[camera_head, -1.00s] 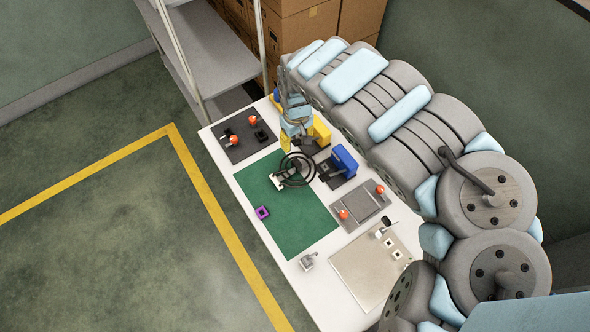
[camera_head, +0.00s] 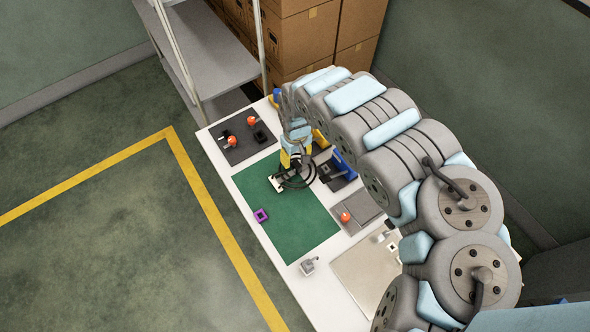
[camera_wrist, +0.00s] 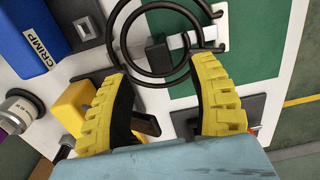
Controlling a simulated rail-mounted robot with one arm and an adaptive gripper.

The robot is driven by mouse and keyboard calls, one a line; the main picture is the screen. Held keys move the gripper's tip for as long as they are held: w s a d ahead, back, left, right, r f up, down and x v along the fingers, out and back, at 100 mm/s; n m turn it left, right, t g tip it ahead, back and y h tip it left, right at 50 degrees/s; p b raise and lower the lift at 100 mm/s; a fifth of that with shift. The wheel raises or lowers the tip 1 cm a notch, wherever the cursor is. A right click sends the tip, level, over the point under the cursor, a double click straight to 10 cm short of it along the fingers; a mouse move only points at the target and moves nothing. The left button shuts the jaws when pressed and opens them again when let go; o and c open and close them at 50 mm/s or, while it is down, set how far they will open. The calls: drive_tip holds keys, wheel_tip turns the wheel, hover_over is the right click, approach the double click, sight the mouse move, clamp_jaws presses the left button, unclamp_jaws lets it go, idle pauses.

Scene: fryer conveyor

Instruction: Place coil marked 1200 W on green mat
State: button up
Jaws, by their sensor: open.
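A coil of black rings (camera_wrist: 168,52) with a pale end piece lies at the right edge of the green mat (camera_head: 282,225), partly over it. It also shows in the head view (camera_head: 283,184), partly covered by my gripper. No wattage marking is readable on it. My gripper (camera_wrist: 162,73) has two yellow fingers spread apart, with the lower part of the rings between and near their tips. In the head view my gripper (camera_head: 296,160) is just above the coil. Whether the fingers touch it, I cannot tell.
A purple square piece (camera_head: 261,215) lies on the mat's left part. A blue CRIMP block (camera_wrist: 30,38) stands beside the mat. A dark panel with orange knobs (camera_head: 240,138) is at the back left. A small grey fixture (camera_head: 309,266) stands near the table's front edge.

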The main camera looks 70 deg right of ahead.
sight(296, 163)
wheel_tip(296, 163, down, 3)
drive_tip(key=shift+s+a+r+b, duration=0.1)
drive_tip(key=shift+s+a+b, duration=0.05)
drive_tip(key=shift+b, duration=0.15)
drive_tip(key=shift+f, duration=1)
clamp_jaws()
